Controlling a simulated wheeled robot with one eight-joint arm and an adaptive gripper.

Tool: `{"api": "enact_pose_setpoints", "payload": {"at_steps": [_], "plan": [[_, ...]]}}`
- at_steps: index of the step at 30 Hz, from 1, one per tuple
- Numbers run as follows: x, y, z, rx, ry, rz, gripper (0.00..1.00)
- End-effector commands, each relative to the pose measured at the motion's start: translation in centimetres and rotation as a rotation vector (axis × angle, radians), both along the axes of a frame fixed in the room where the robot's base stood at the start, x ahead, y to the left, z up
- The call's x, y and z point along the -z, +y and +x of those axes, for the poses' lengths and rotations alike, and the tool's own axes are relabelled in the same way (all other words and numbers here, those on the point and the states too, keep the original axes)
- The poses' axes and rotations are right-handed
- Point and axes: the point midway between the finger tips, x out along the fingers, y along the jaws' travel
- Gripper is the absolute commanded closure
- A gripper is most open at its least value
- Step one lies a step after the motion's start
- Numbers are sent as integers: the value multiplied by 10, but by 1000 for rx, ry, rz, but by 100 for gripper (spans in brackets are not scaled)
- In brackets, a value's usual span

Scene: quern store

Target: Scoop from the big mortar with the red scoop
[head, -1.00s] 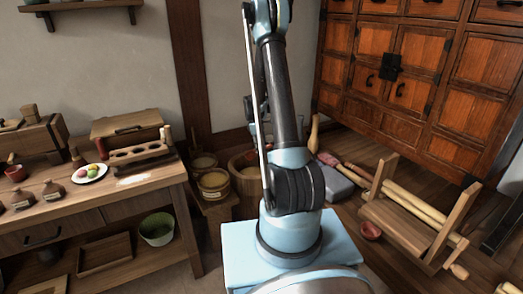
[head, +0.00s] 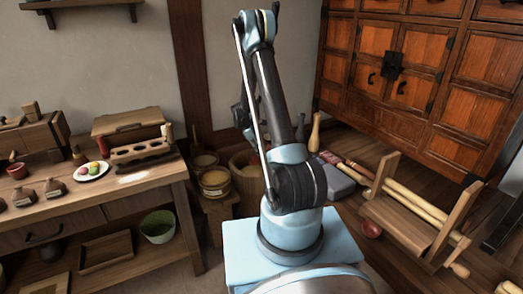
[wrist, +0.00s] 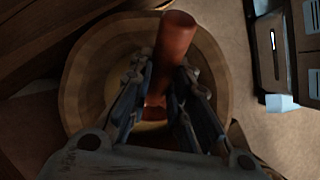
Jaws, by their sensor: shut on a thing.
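The red scoop shows in the wrist view as a thick reddish cylindrical handle (wrist: 176,42). My gripper (wrist: 163,78) is shut on it, with a finger on either side. The big mortar is a round wooden bowl with a wide pale rim (wrist: 78,85), below the gripper and scoop in the wrist view. Its inside is dark, with a yellowish patch near the bottom.
Two smaller tubs (head: 214,182) stand on a low stool left of the mortar. A wooden workbench (head: 110,205) with jars and a plate is at the left. A wooden frame with rollers (head: 405,222) and a small red bowl (head: 371,229) are on the floor at right.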

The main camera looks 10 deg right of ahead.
Motion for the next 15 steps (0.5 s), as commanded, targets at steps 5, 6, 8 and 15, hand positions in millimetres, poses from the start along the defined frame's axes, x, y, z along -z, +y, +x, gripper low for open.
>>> {"api": "enact_pose_setpoints", "payload": {"at_steps": [5, 6, 8, 15], "plan": [[11, 0, 0, 0, 0, 0, 100], [14, 0, 0, 0, 0, 0, 100], [17, 0, 0, 0, 0, 0, 100], [32, 0, 0, 0, 0, 0, 100]]}}
